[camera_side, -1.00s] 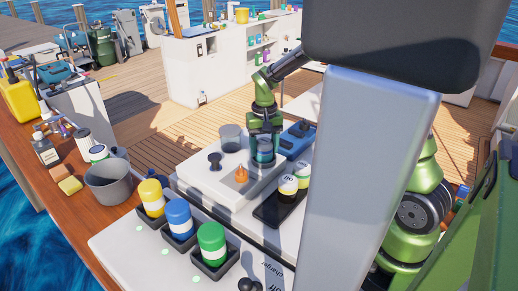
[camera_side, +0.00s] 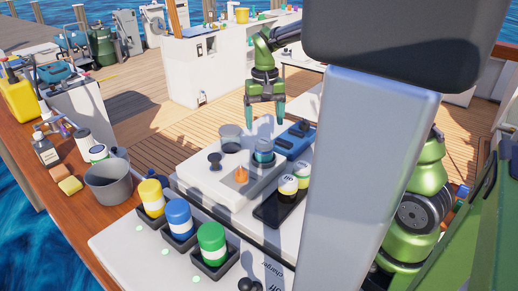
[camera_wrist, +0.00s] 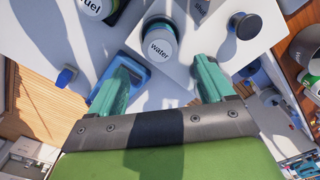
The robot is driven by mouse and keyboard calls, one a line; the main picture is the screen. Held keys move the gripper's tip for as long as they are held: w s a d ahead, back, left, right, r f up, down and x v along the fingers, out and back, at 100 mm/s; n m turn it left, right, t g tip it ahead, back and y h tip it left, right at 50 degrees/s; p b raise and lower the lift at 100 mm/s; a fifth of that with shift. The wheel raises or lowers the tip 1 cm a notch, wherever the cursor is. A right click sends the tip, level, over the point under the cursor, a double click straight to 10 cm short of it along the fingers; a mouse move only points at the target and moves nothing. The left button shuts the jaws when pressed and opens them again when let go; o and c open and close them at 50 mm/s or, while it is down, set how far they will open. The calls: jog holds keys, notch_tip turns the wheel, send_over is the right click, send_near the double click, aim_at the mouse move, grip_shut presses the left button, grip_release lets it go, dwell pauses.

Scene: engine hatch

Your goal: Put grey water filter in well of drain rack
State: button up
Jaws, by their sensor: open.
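The grey water filter (camera_side: 263,151), a short canister with a blue-grey band, stands upright on the white drain rack (camera_side: 208,184). It appears to sit in a dark-edged well, but its base is partly hidden. In the wrist view its round white lid (camera_wrist: 160,47) reads "water". My gripper (camera_side: 265,122) is open and empty above the filter, clear of it. In the wrist view the two teal fingers (camera_wrist: 160,92) are spread apart, with the filter beyond them and nothing between.
A blue device (camera_side: 295,140) stands behind right. Yellow, blue and green canisters (camera_side: 211,238) stand in front.

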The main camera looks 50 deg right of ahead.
jog(key=s+a+r+n+t, duration=0.2)
jog(key=s+a+r+t, duration=0.1)
jog(key=s+a+r, duration=0.5)
jog(key=s+a+n+t+y, duration=0.1)
jog(key=s+a+t, duration=0.3)
jog(key=s, duration=0.7)
jog(key=shift+a+f+n+y, duration=0.2)
jog(key=shift+a+n+y, duration=0.1)
jog(key=shift+a+y, duration=0.3)
